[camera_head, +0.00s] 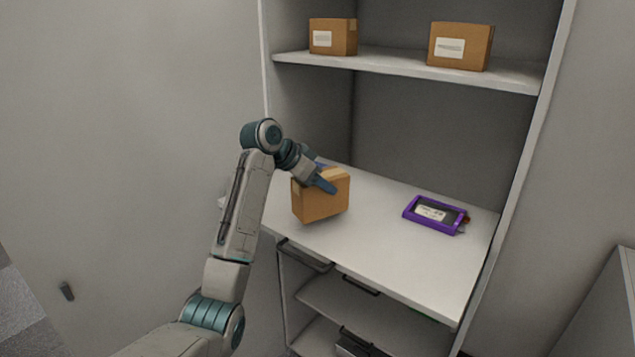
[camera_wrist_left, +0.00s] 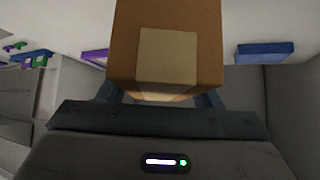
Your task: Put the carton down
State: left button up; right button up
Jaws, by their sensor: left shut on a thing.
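The brown carton (camera_head: 319,201) is in my left gripper (camera_head: 325,181) over the left front part of the white worktop (camera_head: 385,235) in the head view. The gripper is shut on the carton from above and behind it. In the left wrist view the carton (camera_wrist_left: 190,45) fills the upper middle, with a lighter tape patch facing the camera. The dark fingers show at either side of its lower end. I cannot tell whether the carton's underside touches the worktop. My right gripper is not in view.
A purple-framed device (camera_head: 436,214) lies on the worktop to the right. Two other cartons, a left one (camera_head: 333,37) and a right one (camera_head: 460,46), stand on the upper shelf (camera_head: 400,65). The worktop between the held carton and the device is clear. Side walls bound the cabinet.

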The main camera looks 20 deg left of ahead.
pick_arm(q)
jog(key=shift+w+a, duration=0.45)
jog(key=shift+w, duration=0.1)
notch_tip(320, 180, down, 3)
jog(key=p, duration=0.3)
jog(key=shift+d+f, duration=0.1)
jog(key=shift+f, duration=0.35)
jog(key=o, duration=1)
jog(key=shift+o, duration=0.7)
jog(key=shift+s, duration=0.1)
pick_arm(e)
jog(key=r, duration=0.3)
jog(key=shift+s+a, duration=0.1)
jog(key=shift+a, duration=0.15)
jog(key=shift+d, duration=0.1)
